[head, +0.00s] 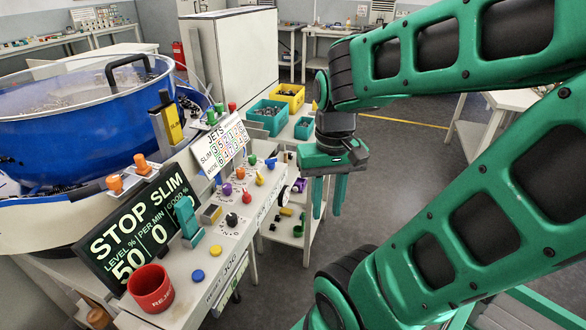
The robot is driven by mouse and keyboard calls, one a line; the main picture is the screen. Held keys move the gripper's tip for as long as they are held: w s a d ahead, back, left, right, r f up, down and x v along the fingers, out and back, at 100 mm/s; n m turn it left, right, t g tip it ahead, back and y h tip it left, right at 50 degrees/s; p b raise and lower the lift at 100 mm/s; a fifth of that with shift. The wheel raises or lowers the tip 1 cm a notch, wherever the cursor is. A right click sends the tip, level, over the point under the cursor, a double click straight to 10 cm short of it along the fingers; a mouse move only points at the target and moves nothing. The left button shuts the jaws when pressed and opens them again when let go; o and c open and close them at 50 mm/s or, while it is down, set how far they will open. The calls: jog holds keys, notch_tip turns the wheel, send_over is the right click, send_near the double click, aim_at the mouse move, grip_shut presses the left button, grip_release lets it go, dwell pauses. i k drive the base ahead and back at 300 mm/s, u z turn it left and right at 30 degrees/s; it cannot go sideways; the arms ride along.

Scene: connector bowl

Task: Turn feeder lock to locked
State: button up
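My gripper (329,197) hangs with its two green fingers pointing down, apart and with nothing visible between them. It is to the right of the white control panel (205,262) and appears clear of it. The panel carries several coloured knobs, among them a purple knob (227,188), a black knob (232,219), a red knob (247,196), a yellow knob (260,178) and a blue knob (270,163). A teal upright part (187,217) stands beside the display. The labels are too small to read, so I cannot tell which control is the feeder lock.
A blue bowl (70,130) stands at the left. A black display (128,232) reads "STOP SLIM", with a red cup (150,287) in front. Teal (268,117) and yellow (287,97) bins stand behind my gripper. Open floor lies to the right of the panel.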

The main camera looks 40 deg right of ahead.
aim_at(259, 181)
jog(key=z, duration=0.5)
jog(key=k, duration=1)
jog(key=u, duration=0.85)
jog(key=i, duration=1.1)
jog(key=z, duration=0.7)
